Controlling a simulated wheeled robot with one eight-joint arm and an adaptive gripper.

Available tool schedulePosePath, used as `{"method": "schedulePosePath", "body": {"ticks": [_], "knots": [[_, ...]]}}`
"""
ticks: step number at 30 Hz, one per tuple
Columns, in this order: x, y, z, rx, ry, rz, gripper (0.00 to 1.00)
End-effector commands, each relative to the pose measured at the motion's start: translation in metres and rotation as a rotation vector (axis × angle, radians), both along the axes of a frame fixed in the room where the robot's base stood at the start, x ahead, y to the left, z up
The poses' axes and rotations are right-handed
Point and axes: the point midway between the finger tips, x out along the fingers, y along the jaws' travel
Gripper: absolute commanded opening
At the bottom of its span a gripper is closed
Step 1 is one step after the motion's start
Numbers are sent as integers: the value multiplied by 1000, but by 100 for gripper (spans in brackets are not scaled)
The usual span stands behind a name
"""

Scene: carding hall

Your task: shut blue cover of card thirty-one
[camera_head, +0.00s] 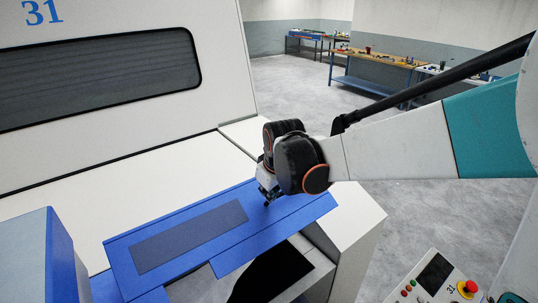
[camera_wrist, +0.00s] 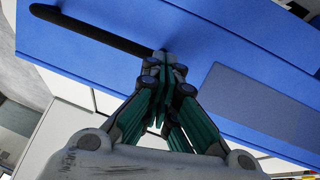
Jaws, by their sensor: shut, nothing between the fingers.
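The blue cover (camera_head: 168,228) of the white machine marked 31 (camera_head: 43,12) has a darker panel set in it. A dark opening (camera_head: 272,272) shows below its front edge, so the cover looks raised. My gripper (camera_head: 268,198) is shut and empty at the cover's right part. In the wrist view the cover (camera_wrist: 225,45) fills the upper part, with a black bar-like handle (camera_wrist: 95,28) along it. The closed fingertips (camera_wrist: 166,62) are by the handle's right end. Whether they touch the cover or handle I cannot tell.
A blue-sided housing (camera_head: 30,255) stands at the lower left. A control panel with a red button (camera_head: 467,288) is at the lower right. Workbenches (camera_head: 375,62) stand at the back.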

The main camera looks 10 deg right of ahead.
Motion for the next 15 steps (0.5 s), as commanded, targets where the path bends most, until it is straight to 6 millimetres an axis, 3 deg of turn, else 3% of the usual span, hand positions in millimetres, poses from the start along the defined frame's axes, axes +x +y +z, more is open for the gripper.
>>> {"method": "schedulePosePath", "body": {"ticks": [1, 3, 15], "knots": [[-15, -4, -17, 10, -28, 0, 0], [-27, -9, -30, 29, -69, -1, 0], [-81, -32, -116, 126, -309, -2, 0]]}}
